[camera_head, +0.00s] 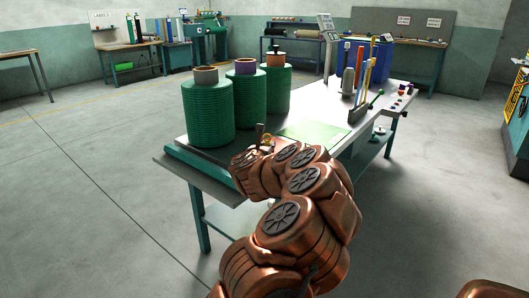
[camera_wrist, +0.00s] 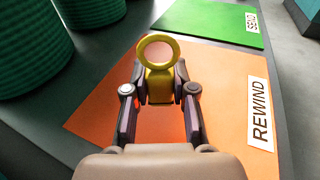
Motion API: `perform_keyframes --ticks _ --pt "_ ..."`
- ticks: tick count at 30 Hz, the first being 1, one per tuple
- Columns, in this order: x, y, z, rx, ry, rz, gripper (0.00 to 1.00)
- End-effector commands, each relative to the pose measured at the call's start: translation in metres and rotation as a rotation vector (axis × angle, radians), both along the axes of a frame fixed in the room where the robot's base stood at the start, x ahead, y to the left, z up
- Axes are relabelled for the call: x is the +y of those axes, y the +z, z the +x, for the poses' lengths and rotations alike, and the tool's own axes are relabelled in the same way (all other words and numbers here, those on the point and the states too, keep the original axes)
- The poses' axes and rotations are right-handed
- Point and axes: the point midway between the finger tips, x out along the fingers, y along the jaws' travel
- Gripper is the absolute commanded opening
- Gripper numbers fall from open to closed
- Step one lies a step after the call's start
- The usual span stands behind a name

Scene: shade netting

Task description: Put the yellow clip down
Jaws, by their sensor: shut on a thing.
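The yellow clip (camera_wrist: 160,84) shows in the wrist view, with a round ring at its top end around a pinkish centre. My gripper (camera_wrist: 160,88) is shut on the clip's body, with one dark finger on each side. In the wrist view the clip is in front of the orange mat (camera_wrist: 218,95) labelled REWIND. I cannot tell whether the clip touches the mat. In the head view my copper-coloured arm reaches over the table, and my gripper (camera_head: 262,138) is mostly hidden, with a small bit of yellow beside it.
A green mat (camera_wrist: 205,18) labelled SEND lies beyond the orange mat. Several green netting rolls (camera_head: 207,112) stand along the table's left side. A rack of upright coloured tools (camera_head: 358,112) stands toward the right end of the table (camera_head: 205,178).

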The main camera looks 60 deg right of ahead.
Motion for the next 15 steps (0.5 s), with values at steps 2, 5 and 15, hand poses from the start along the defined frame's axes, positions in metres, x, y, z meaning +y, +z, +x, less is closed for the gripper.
perform_keyframes --ticks 2,5,15 --pt "0.0 -0.017 -0.002 0.005 -0.002 0.004 0.02" --pt "0.001 -0.025 -0.001 0.004 -0.002 0.002 0.02" --pt "0.0 -0.03 -0.002 -0.001 -0.003 0.001 0.02"
